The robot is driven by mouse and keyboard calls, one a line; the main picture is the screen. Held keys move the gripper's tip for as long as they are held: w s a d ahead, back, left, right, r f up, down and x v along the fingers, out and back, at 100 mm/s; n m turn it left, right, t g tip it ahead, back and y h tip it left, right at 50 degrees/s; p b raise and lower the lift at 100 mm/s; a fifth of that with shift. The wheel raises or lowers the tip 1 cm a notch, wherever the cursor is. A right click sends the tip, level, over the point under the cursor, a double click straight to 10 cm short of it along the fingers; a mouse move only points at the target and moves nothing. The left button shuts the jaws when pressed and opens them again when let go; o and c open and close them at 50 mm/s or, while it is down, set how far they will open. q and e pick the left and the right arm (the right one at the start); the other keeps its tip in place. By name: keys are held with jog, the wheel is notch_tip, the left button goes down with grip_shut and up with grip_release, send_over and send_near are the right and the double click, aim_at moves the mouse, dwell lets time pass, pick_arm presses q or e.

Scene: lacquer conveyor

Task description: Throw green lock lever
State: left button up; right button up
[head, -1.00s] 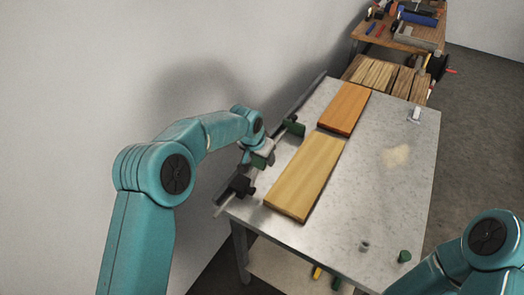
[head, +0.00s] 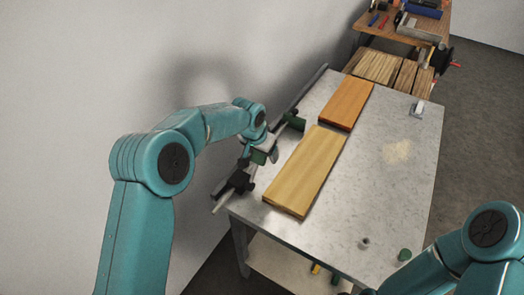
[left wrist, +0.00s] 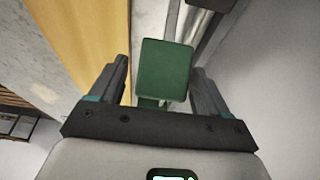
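A green lever (left wrist: 165,70) with a flat, rectangular face stands between my left gripper's two fingers in the left wrist view. My left gripper (left wrist: 160,88) is open, with a gap beside the lever on the left. The right finger looks very close to the lever; I cannot tell whether it touches. In the head view my left gripper (head: 262,155) is low over the rail (head: 312,88) at the table's left edge. A second green block (head: 297,124) sits farther along this rail. My right arm enters at the bottom right; its gripper is out of view.
A pale yellow board (head: 306,172) and an orange board (head: 346,103) lie on the grey table (head: 385,195), beside the rail. A green cap (head: 404,255) and a small grey part (head: 364,243) are near the front. The wall is close on the left.

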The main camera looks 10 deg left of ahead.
aim_at(253, 175)
pick_arm(q)
jog(key=shift+r, duration=0.2)
jog(key=b+v, duration=0.2)
jog(key=v, duration=1.4)
jog(key=shift+s, duration=0.1)
